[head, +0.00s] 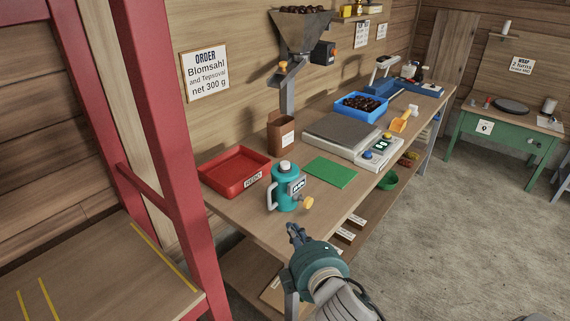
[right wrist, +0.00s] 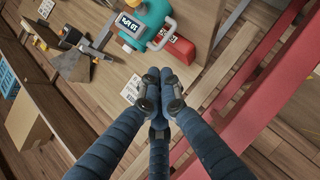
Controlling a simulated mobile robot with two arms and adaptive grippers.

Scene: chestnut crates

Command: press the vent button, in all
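A teal canister (head: 286,190) stands upright on the workbench (head: 238,222), with a pale handle, a light cap (head: 286,167), a small display (head: 297,186) and a yellow knob (head: 307,202) low on its side. I cannot tell which part is the vent button. The canister (right wrist: 152,20) also shows at the top of the right wrist view. My right gripper (head: 294,232) is in front of the canister, near the bench's front edge, and apart from it. In the right wrist view its fingertips (right wrist: 158,92) are drawn together with nothing visible between them. My left gripper is out of view.
A red tray (head: 232,187) lies left of the canister, with a brown container (head: 281,150) behind. A green mat (head: 330,172) and a scale (head: 377,152) with buttons are to the right. A hopper stand (head: 289,97) rises behind. A red post (head: 168,130) stands left.

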